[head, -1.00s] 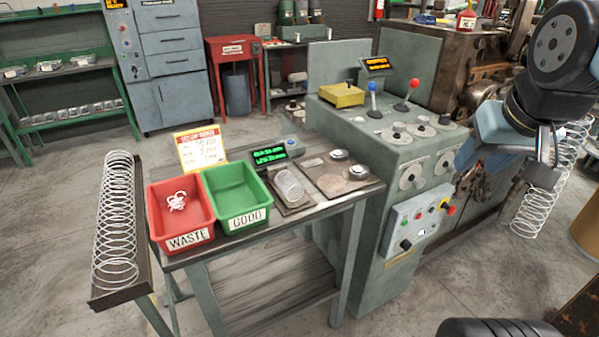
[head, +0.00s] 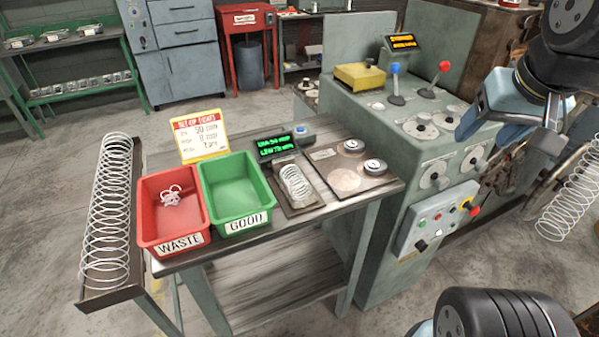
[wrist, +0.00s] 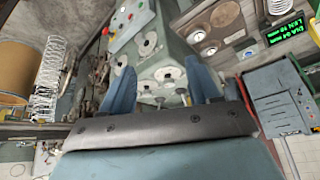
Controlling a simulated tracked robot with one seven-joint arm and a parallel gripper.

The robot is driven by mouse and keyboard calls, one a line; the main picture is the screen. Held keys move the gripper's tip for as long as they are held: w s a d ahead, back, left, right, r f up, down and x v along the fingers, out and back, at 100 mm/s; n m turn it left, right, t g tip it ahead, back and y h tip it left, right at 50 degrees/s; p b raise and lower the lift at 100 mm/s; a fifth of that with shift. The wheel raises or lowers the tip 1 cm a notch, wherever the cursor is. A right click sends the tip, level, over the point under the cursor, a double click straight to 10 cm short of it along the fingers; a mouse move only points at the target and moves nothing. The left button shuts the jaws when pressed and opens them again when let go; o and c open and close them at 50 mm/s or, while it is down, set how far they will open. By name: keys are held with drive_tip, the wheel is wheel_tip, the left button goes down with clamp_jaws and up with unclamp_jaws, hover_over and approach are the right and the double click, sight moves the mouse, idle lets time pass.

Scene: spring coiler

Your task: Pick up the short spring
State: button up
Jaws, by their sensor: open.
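The short spring (head: 295,182) is a silver wire coil on the dark tray of the gauge stand, right of the green GOOD bin (head: 238,190) and below the green-lit display (head: 275,147). My gripper (head: 508,138) is at the upper right, in front of the grey machine and well apart from the short spring. In the wrist view my gripper (wrist: 160,68) shows two blue fingers spread apart with nothing between them.
A long spring (head: 106,210) lies in the rack at the left. Another spring (head: 572,190) hangs at the right. The red WASTE bin (head: 172,207) holds tangled wire. The grey machine (head: 375,150), with levers and knobs, stands right of the bench.

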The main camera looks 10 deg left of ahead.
drive_tip(key=o, duration=0.7)
drive_tip(key=w+a+f+m+g+y, duration=0.1)
drive_tip(key=w+a+f+g, duration=0.1)
drive_tip(key=a, duration=0.1)
drive_tip(key=w+a+f+m+g+y, duration=0.1)
drive_tip(key=w+a+f+g, duration=0.1)
drive_tip(key=a+f, duration=0.1)
drive_tip(key=w+a+f+m+g+y, duration=0.2)
drive_tip(key=w+a, duration=0.1)
drive_tip(key=shift+a+f+g, duration=0.25)
drive_tip(key=shift+a+g, duration=0.05)
drive_tip(key=shift+a, duration=0.1)
drive_tip(key=m+g+y, duration=0.6)
drive_tip(key=m+y, duration=0.1)
approach(286, 184)
drive_tip(key=shift+m, duration=0.3)
drive_tip(key=x, duration=1)
drive_tip(key=shift+a+f, duration=0.15)
drive_tip(key=shift+f, duration=0.05)
